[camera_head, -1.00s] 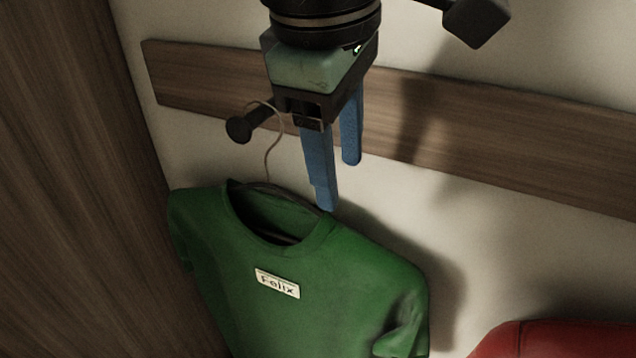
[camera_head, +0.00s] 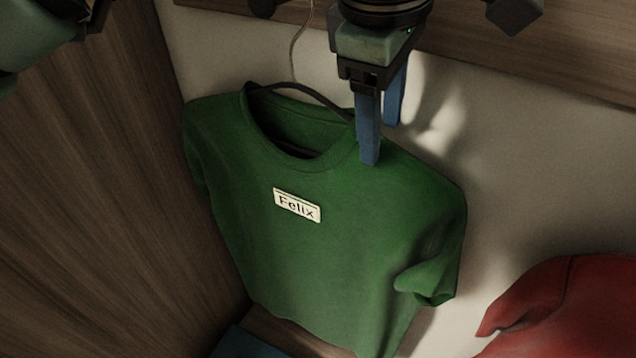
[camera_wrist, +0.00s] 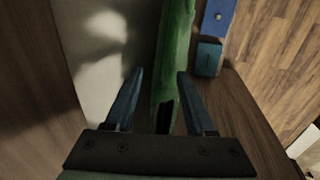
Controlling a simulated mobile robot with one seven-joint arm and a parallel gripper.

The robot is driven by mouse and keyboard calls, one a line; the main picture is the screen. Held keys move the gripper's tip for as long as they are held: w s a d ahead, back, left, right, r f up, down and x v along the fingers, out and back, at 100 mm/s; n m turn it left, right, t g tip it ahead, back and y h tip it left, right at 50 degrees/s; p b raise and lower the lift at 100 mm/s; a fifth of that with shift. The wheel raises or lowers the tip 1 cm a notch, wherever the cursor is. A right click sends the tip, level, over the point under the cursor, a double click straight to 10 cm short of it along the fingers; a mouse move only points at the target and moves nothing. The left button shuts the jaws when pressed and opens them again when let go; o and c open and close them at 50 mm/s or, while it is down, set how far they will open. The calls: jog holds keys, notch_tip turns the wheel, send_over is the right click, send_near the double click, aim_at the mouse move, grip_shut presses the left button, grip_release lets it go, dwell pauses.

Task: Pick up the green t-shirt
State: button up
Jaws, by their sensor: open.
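The green t-shirt (camera_head: 330,240) hangs on a dark hanger (camera_head: 300,88) by the wall, with a white "Felix" label (camera_head: 297,205) on its chest. My gripper (camera_head: 382,145) is open at the shirt's right shoulder, beside the neckline. One blue finger is in front of the shirt and the other is behind, towards the wall. In the wrist view the shirt (camera_wrist: 174,60) runs edge-on between the two open fingers of my gripper (camera_wrist: 158,85). I cannot tell whether either finger touches the cloth.
A red garment (camera_head: 570,305) hangs at the lower right. A wooden rail (camera_head: 560,45) with dark pegs runs along the wall above. A wooden panel (camera_head: 90,200) stands close on the left. Blue objects (camera_wrist: 215,25) lie below in the wrist view.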

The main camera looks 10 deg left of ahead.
grip_shut()
dwell(1.3)
